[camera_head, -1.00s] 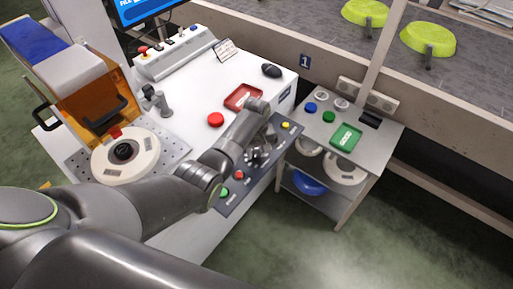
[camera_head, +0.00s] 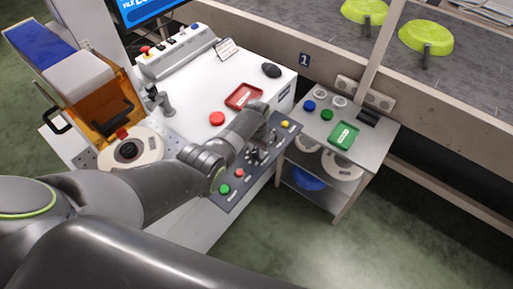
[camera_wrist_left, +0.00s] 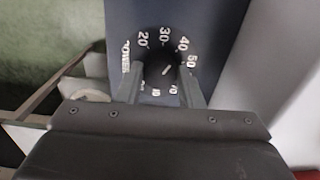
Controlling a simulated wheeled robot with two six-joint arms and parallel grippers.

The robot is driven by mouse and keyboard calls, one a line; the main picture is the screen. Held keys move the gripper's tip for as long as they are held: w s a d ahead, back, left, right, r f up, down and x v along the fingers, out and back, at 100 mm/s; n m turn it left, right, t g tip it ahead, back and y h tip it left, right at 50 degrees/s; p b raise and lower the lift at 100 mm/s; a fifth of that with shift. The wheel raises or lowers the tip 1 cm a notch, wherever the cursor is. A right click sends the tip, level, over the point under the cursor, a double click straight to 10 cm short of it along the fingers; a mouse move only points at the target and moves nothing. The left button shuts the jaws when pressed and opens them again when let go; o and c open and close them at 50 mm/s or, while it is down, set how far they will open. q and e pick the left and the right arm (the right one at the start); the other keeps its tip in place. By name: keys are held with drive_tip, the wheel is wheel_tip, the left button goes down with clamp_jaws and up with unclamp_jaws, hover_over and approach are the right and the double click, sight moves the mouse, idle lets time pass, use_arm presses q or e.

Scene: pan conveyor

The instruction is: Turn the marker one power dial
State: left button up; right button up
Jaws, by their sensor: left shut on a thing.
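The power dial (camera_wrist_left: 163,69) is a round black knob with a white pointer line, on a dark panel (camera_head: 230,200) along the white table's front edge. In the left wrist view, white numbers ring it and the word POWER stands at its left. The pointer line slants to the upper right, roughly toward the 50. My left gripper (camera_wrist_left: 160,85) has one finger on each side of the dial and is shut on it. In the head view, my left gripper (camera_head: 262,147) is over the panel's middle, and the arm hides part of the panel.
The panel also carries a green button (camera_head: 224,188), a red button (camera_head: 239,173) and a yellow button (camera_head: 285,124). A small shelf cart (camera_head: 375,140) stands at right.

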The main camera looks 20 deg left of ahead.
sight(257, 151)
use_arm(q)
drive_tip(key=shift+m, duration=0.7)
drive_tip(key=shift+w, duration=0.1)
drive_tip(key=o, duration=1)
drive_tip(key=shift+r+p, duration=0.4)
drive_tip(key=shift+r, duration=0.15)
wheel_tip(257, 151, up, 6)
drive_tip(key=shift+f+p, duration=0.25)
drive_tip(key=shift+p, duration=0.65)
wheel_tip(257, 151, up, 11)
drive_tip(key=shift+f, duration=0.1)
